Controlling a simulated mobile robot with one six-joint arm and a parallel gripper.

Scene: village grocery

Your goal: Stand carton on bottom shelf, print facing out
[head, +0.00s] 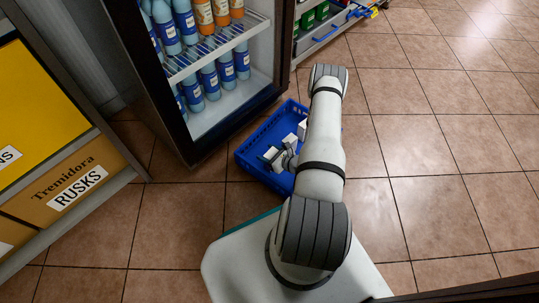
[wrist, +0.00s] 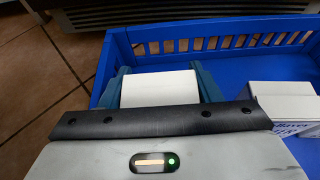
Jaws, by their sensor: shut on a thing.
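My gripper (wrist: 159,72) is shut on a white carton (wrist: 158,92), with one teal finger on each side of it. The face of the carton turned to the wrist camera is plain white, with no print showing. The held carton is in or just over the blue crate (wrist: 240,27); I cannot tell whether it touches the crate floor. In the head view my gripper (head: 280,158) is low over the crate (head: 247,158), partly hidden by my arm. Another white carton with blue print (wrist: 286,103) lies in the crate, right of my gripper.
A glass-front cooler (head: 175,140) stands behind the crate, with blue-labelled bottles (head: 227,66) on its shelves. A shelf unit with yellow and brown Rusks boxes (head: 68,185) is at the left. Tiled floor (head: 430,140) is clear to the right.

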